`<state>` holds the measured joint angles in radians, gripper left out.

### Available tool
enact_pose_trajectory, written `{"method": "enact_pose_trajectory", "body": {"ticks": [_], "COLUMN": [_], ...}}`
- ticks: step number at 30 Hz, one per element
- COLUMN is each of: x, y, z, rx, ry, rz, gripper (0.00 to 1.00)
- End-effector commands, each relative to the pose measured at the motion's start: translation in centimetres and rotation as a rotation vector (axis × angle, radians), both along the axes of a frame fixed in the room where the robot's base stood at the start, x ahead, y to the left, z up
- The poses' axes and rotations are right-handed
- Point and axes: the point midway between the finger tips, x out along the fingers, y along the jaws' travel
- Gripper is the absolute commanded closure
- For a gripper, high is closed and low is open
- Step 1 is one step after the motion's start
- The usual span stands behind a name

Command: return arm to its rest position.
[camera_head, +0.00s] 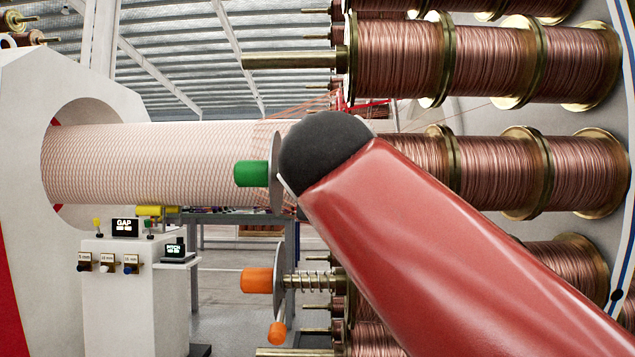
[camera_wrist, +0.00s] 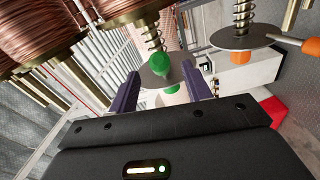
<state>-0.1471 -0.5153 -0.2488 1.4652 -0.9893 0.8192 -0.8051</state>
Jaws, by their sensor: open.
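My gripper (camera_wrist: 162,72) shows in the wrist view with its two dark fingers spread apart and nothing held. A green knob (camera_wrist: 163,68) on a grey disc (camera_wrist: 158,84) with a spring behind it appears between the fingers. I see no finger touching it, and how far off it is I cannot tell. In the head view the green knob (camera_head: 250,173) stands out to the left of its disc, just left of my arm's dark joint. My red arm reaches in from the lower right. My gripper is hidden there.
Copper wire spools (camera_head: 483,172) fill the right side, with brass rods (camera_head: 292,61) jutting left. An orange knob (camera_head: 257,280) and its sprung disc sit below the green one. A large wrapped cylinder (camera_head: 150,165) and a white control box (camera_head: 137,295) stand at left.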

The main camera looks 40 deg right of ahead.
Motion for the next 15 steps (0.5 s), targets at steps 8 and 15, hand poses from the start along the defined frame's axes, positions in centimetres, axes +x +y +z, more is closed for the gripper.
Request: {"method": "enact_pose_trajectory", "body": {"ticks": [8,15], "x": [-0.73,-0.72], "y": [0.68,0.65], "z": [0.01,0.01], "rx": [-0.001,-0.001], "ry": [0.001,0.001], "rz": [0.0,0.0], "gripper": [0.51,0.51]}}
